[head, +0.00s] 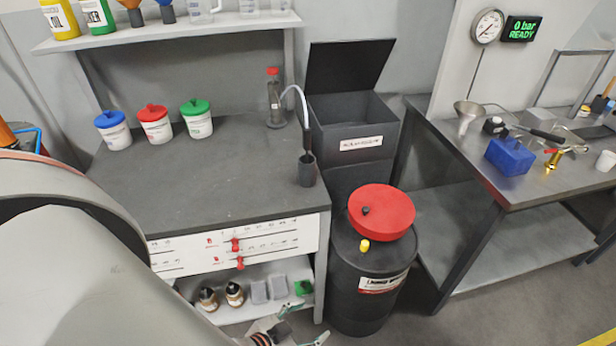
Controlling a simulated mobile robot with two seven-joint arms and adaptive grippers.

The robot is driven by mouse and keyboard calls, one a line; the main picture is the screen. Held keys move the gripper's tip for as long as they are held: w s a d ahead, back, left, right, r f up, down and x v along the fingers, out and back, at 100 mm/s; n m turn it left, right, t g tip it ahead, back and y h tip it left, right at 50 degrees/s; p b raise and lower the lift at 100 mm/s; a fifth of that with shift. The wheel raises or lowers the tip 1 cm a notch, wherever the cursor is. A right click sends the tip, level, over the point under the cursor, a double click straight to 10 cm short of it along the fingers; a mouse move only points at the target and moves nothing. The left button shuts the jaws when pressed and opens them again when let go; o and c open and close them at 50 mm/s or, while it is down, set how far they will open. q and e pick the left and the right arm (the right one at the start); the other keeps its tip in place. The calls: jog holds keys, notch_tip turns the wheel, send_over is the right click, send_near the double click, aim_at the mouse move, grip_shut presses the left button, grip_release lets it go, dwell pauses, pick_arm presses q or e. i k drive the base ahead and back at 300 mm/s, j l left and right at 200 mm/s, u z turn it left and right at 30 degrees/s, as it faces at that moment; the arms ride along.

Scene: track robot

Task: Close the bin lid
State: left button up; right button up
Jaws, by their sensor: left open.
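A dark grey bin (352,149) with a white label stands behind and between the two benches. Its flat black lid (346,68) is raised and leans back against the wall, so the bin's top is open. My left gripper (303,324) shows only partly at the bottom edge, low in front of the left bench. It is open, with nothing seen between its fingers, and is well apart from the bin and lid. My right gripper is not in view.
A black drum (363,282) with a tilted red lid (382,212) stands in front of the bin. The left bench (225,175) carries lidded tubs and a hose in a dark cup (307,172). The right workbench (527,190) borders the bin's other side.

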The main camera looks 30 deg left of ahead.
aim_at(352, 64)
jog(key=u, duration=0.8)
jog(key=l, duration=0.95)
